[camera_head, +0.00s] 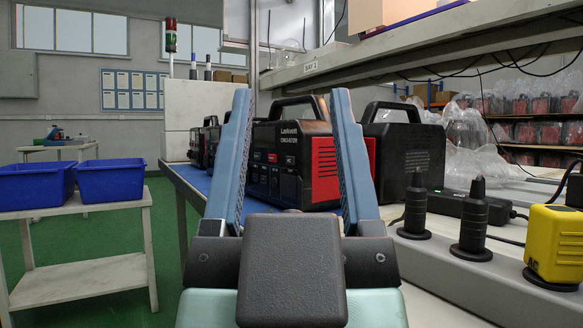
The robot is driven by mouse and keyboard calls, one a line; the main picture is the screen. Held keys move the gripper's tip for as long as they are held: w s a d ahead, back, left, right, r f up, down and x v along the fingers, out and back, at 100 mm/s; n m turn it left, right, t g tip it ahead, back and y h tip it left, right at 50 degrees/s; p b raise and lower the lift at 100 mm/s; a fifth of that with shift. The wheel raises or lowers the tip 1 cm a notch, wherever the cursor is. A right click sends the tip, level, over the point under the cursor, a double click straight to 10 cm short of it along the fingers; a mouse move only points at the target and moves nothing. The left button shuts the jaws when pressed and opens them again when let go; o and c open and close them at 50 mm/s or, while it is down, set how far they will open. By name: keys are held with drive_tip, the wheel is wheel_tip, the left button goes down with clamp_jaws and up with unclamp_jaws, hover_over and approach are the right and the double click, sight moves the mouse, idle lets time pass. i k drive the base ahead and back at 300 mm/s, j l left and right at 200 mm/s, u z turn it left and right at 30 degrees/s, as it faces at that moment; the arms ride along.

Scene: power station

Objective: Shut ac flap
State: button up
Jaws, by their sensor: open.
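My gripper (291,92) is open and empty, its two blue-grey fingers pointing up and forward. A black power station (285,150) with a red vented side and a top handle stands on the bench, framed between the fingers. Its front faces left and shows several sockets and printed lettering. The finger on the left hides part of that front, and the finger on the right hides part of the red side. I cannot make out the AC flap or tell whether it is open. I cannot tell whether the fingers touch the power station.
A second black unit (409,153) stands to the right. Dark plugs (475,220) and a yellow device (555,245) occupy the bench's right side. A shelf (440,40) overhangs the bench. Blue bins (110,175) sit on a side table at left, with green floor between.

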sight(304, 194)
drive_tip(key=k+l+u, duration=0.25)
drive_tip(key=k+l, duration=0.3)
drive_tip(key=k+l+u, duration=0.25)
drive_tip(key=k+l, duration=0.3)
drive_tip(key=k, duration=0.05)
